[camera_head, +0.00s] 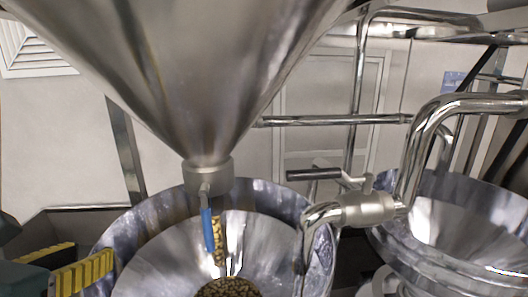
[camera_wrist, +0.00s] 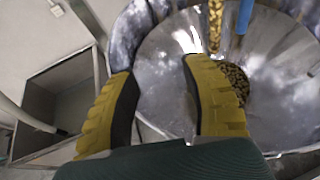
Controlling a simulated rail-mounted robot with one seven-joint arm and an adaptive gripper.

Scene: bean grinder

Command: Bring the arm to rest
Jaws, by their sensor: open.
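My gripper (camera_head: 84,254) shows at the lower left of the head view, with yellow ribbed fingers. In the wrist view my gripper (camera_wrist: 160,78) is open, its fingers wide apart with nothing between them. It is at the left side of the metal bowl (camera_head: 135,240) under the large hopper (camera_head: 190,70), apart from the valve. The blue valve handle (camera_head: 208,230) hangs down at the hopper's outlet (camera_head: 208,176). A stream of beans (camera_head: 219,240) runs from the outlet onto a pile of beans (camera_head: 229,288) in the bowl. My arm is mostly hidden.
A second metal bowl (camera_head: 455,225) stands at the right. A bent pipe (camera_head: 420,145) with a dark-handled valve (camera_head: 365,206) reaches between the bowls. Metal rails (camera_head: 335,120) run behind. An open grey bin (camera_wrist: 65,95) lies left of my fingers in the wrist view.

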